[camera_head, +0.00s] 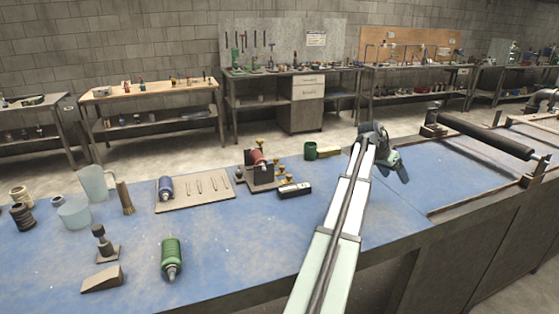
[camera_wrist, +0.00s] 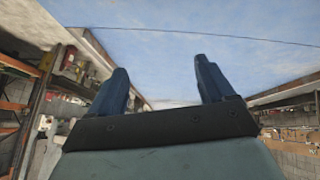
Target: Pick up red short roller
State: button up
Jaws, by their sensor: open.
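The red short roller (camera_head: 257,157) rests on a dark stand (camera_head: 262,178) on the blue tabletop, near the middle of the head view. My gripper (camera_head: 401,170) hangs over the right part of the table, well to the right of the roller and apart from it. In the wrist view my gripper (camera_wrist: 163,75) shows two dark blue fingers spread apart with nothing between them. The roller does not show in the wrist view.
A long black roller (camera_head: 487,135) is at right.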

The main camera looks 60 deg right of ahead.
jog(key=w+r+n+t, duration=0.2)
jog(key=w+n+t, duration=0.1)
jog(key=w, duration=0.8)
jog(key=w+r+n+t, duration=0.2)
jog(key=w+n, duration=0.2)
jog(key=w, duration=0.7)
jog(key=n+t+y, duration=0.2)
jog(key=n+t, duration=0.4)
jog(key=n, duration=0.3)
send_near(260, 155)
jog(key=x, duration=0.5)
jog(key=shift+w+d+f, duration=0.15)
jog(key=shift+w+d, duration=0.25)
jog(key=shift+a+x, duration=0.2)
jog(key=shift+x, duration=2.35)
jog(key=shift+s+f, duration=0.1)
jog(key=shift+f, duration=0.25)
jog(key=c, duration=1.2)
jog(key=shift+c, duration=0.5)
jog(key=shift+r, duration=0.15)
